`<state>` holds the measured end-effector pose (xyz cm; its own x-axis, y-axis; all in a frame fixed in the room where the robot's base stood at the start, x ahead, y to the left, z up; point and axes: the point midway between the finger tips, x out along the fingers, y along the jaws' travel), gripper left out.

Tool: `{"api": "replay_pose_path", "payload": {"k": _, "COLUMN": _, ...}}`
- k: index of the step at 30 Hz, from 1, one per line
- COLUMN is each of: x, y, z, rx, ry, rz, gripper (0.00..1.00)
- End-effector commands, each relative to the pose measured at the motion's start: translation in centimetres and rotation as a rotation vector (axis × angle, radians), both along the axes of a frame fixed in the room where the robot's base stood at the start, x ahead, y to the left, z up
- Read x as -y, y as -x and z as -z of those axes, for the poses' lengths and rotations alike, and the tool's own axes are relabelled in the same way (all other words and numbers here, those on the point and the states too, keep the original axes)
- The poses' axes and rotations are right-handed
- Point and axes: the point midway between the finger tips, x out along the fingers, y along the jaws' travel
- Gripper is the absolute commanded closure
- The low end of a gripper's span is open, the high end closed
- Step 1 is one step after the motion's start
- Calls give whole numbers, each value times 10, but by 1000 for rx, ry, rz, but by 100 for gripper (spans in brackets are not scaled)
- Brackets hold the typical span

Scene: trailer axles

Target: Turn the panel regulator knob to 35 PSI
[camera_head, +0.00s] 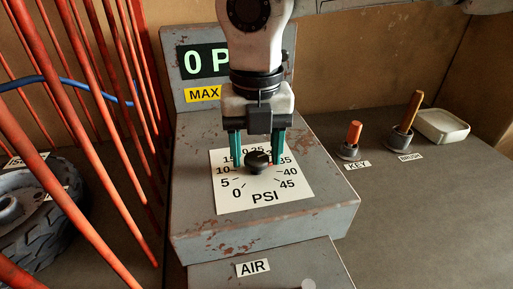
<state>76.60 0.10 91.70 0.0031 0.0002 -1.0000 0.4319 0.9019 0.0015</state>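The regulator knob (258,162) is small, round and black. It stands at the middle of a white dial plate (230,203) marked 0 to 45 PSI, on a sloped grey panel (320,205). A light mark on the knob is too small to read. My gripper (257,160) points down over the dial with its two green fingers apart, one on each side of the knob. A narrow gap shows at the left finger; I cannot tell if the right finger touches. The display (203,60) reads "0 P", and my arm hides the rest.
A yellow MAX label (203,94) is partly hidden by my arm. Red bars (85,125) and a tire (35,205) are at left. At right are an orange-handled key (354,133), a brush (408,118) and a pale tray (443,125). The right counter front is clear.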

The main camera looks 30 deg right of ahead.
Motion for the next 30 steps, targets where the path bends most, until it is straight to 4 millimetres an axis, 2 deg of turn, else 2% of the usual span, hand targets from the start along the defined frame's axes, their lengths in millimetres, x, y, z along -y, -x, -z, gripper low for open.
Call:
{"api": "replay_pose_path", "payload": {"k": 1, "x": 0, "y": 0, "z": 0, "rx": -1, "ry": 0, "rz": 0, "gripper": 39}}
{"api": "replay_pose_path", "payload": {"k": 4, "x": 0, "y": 1, "z": 1, "rx": -2, "ry": 0, "rz": -1, "gripper": 30}}
{"api": "replay_pose_path", "payload": {"k": 11, "x": 0, "y": 1, "z": 0, "rx": -2, "ry": 0, "rz": -1, "gripper": 30}}
{"api": "replay_pose_path", "payload": {"k": 14, "x": 0, "y": 0, "z": -6, "rx": -1, "ry": 0, "rz": -1, "gripper": 30}}
{"api": "replay_pose_path", "payload": {"k": 17, "x": 0, "y": 0, "z": -20, "rx": -1, "ry": 0, "rz": 0, "gripper": 30}}
{"api": "replay_pose_path", "payload": {"k": 24, "x": 0, "y": 0, "z": -68, "rx": 0, "ry": 1, "rz": 1, "gripper": 30}}
{"api": "replay_pose_path", "payload": {"k": 30, "x": 0, "y": 0, "z": -96, "rx": -1, "ry": 0, "rz": 0, "gripper": 30}}
